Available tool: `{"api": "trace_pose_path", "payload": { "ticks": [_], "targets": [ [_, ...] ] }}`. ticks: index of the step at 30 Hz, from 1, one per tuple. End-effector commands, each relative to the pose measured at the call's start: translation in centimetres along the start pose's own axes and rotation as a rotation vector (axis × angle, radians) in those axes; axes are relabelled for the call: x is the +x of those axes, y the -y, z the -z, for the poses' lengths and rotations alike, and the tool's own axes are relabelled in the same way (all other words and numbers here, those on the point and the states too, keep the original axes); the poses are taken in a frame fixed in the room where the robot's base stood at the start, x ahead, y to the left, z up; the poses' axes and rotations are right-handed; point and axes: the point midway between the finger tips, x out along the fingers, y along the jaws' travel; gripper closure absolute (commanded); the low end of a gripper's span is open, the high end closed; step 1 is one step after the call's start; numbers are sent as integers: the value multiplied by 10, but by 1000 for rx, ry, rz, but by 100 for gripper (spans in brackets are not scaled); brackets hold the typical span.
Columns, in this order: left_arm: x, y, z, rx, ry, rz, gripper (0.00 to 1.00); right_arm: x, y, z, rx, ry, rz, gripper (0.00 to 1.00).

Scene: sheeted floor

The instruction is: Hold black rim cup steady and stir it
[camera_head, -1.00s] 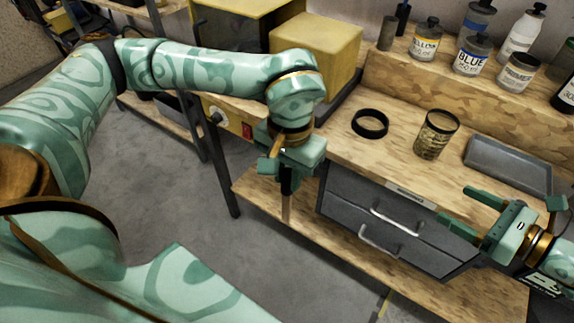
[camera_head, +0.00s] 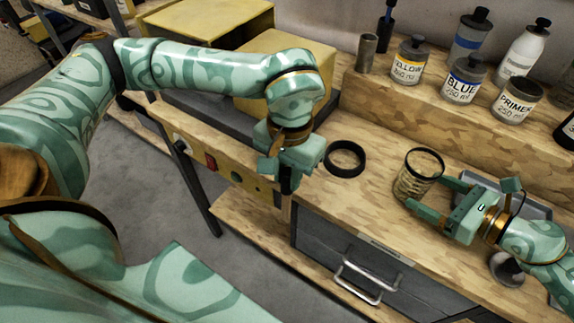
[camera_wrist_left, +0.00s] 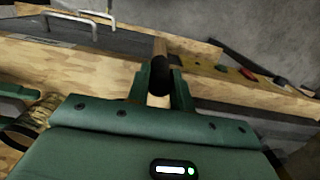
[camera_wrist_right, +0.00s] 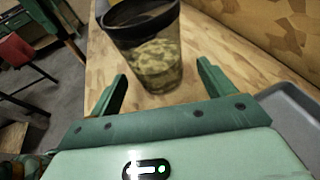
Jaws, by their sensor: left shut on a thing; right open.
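The black rim cup (camera_head: 404,184), clear with a patterned lower part, stands upright on the wooden bench. It also shows in the right wrist view (camera_wrist_right: 155,62). My right gripper (camera_head: 428,194) is open, its fingers pointing at the cup; in the right wrist view the fingertips (camera_wrist_right: 162,78) lie to either side of its lower part, with gaps visible. My left gripper (camera_head: 288,182) is shut on a stick with a black section and a wooden end (camera_wrist_left: 159,48). The stick points down by the bench's front edge, left of the cup. Its full length is partly hidden.
A black ring (camera_head: 345,158) lies on the bench between the left gripper and the cup. A grey tray (camera_head: 536,207) is partly behind my right gripper. Bottles, including blue (camera_head: 461,82) and primer (camera_head: 515,101), stand on the raised shelf. A drawer (camera_head: 350,262) is below.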

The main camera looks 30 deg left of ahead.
Motion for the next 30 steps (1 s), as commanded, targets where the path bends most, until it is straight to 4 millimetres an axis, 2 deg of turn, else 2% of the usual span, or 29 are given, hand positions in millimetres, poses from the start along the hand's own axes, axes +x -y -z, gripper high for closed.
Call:
{"api": "trace_pose_path", "payload": {
  "ticks": [3,9,20,24,25,26,27,29,30],
  "targets": [
    [6,0,0,0,3,0,98,18,0,1,-1,1,-1,18],
    [10,0,1,0,6,0,98,35,0,0,-1,1,0,18],
    [10,0,1,0,6,0,98,38,0,0,-1,0,1,18],
    [10,0,1,0,6,0,98,38,0,0,-1,0,1,57],
    [10,0,1,0,6,0,98,38,0,0,-1,0,1,63],
    [10,0,1,0,6,0,98,38,0,0,-1,0,1,63],
    [10,0,1,0,6,0,81,38,0,0,-1,0,1,63],
    [10,0,1,0,6,0,97,38,0,0,-1,0,1,63],
    [10,0,1,0,6,0,98,38,0,0,-1,0,1,63]
  ]
}}
